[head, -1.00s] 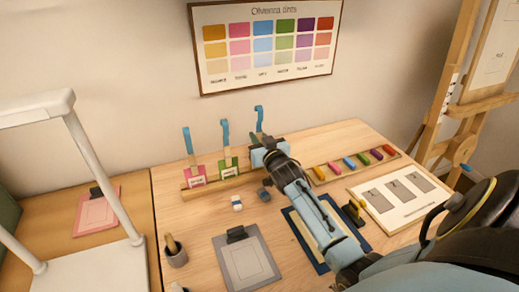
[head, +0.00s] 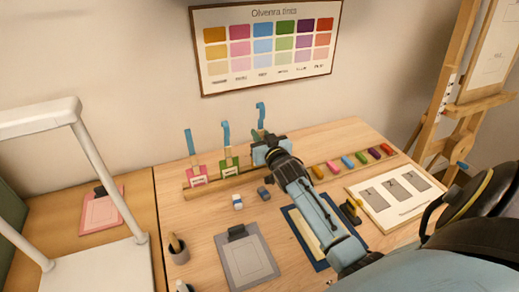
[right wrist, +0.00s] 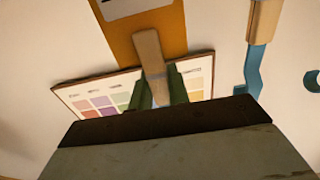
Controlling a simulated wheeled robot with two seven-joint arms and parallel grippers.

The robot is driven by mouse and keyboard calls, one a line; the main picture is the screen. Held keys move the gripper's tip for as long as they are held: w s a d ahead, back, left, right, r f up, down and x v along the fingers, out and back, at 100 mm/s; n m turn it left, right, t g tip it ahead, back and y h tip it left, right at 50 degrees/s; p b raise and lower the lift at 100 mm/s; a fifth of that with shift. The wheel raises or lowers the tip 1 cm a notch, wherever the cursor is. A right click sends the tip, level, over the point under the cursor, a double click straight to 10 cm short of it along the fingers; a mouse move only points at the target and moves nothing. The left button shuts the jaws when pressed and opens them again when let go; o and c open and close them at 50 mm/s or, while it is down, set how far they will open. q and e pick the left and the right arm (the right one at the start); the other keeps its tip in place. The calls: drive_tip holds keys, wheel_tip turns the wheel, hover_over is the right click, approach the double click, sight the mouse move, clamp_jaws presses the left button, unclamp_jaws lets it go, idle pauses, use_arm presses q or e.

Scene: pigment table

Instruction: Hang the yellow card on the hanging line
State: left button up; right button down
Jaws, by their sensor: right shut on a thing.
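My right gripper (head: 262,143) is at the right part of the wooden card rack, above the table. In the right wrist view its green fingers (right wrist: 160,88) are shut on the pale wooden peg (right wrist: 149,50) of the yellow card (right wrist: 158,28), which looks orange-yellow there. A blue hook (head: 261,112) stands up above the gripper in the head view; the card itself is hidden behind the gripper there. My left gripper is out of view.
A pink card (head: 197,173) and a green card (head: 229,163), both pegged with blue hooks, stand left in the wooden rack (head: 205,185). A white frame (head: 90,140) rises at the left. A grey clipboard (head: 245,264) and pigment sticks (head: 347,162) lie on the table.

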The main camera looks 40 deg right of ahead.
sight(261, 131)
drive_tip(key=shift+s+a+r+p, duration=0.35)
drive_tip(key=shift+s+p, duration=0.45)
drive_tip(key=shift+s, duration=0.15)
drive_tip(key=shift+s+a+r+p, duration=0.25)
drive_tip(key=shift+s+r+p, duration=0.1)
drive_tip(key=shift+s+p, duration=0.55)
drive_tip(key=shift+s+a+r+p, duration=0.35)
drive_tip(key=shift+s+p, duration=0.4)
drive_tip(key=shift+s, duration=0.25)
drive_tip(key=p+v, duration=0.2)
drive_tip(key=shift+s+r, duration=0.3)
drive_tip(key=shift+s, duration=0.15)
